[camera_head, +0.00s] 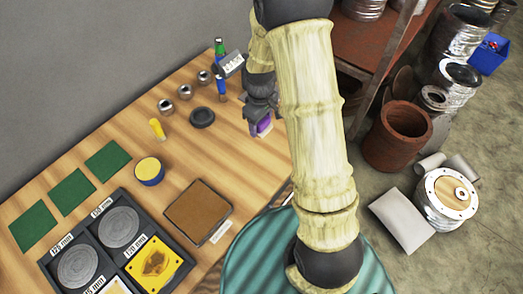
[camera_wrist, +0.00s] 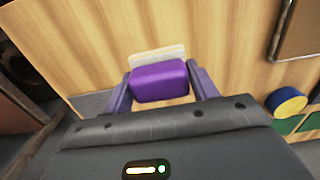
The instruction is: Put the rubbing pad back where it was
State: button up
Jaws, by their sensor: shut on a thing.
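The rubbing pad (camera_wrist: 160,82) is a purple block with a pale, translucent strip along its far edge. It sits between the two fingers of my gripper (camera_wrist: 160,90) in the wrist view, and the fingers are shut on it. In the head view my gripper (camera_head: 259,112) is at the right edge of the wooden table (camera_head: 128,125). The purple pad (camera_head: 264,125) shows just below it there, partly hidden by the fingers. Its exact height over the table is hard to tell.
A brown square in a dark frame (camera_head: 198,212), a yellow-and-blue round container (camera_head: 149,171), a black ring (camera_head: 202,117) and green sheets (camera_head: 72,192) lie on the table. A dark tray (camera_head: 104,262) holds discs. Bare wood lies left of my gripper.

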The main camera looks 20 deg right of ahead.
send_over(261, 147)
jog(key=shift+f+p, duration=0.35)
jog(key=shift+f, duration=2.55)
jog(key=shift+f, duration=2.05)
jog(key=shift+f, duration=0.1)
jog(key=o, duration=1.3)
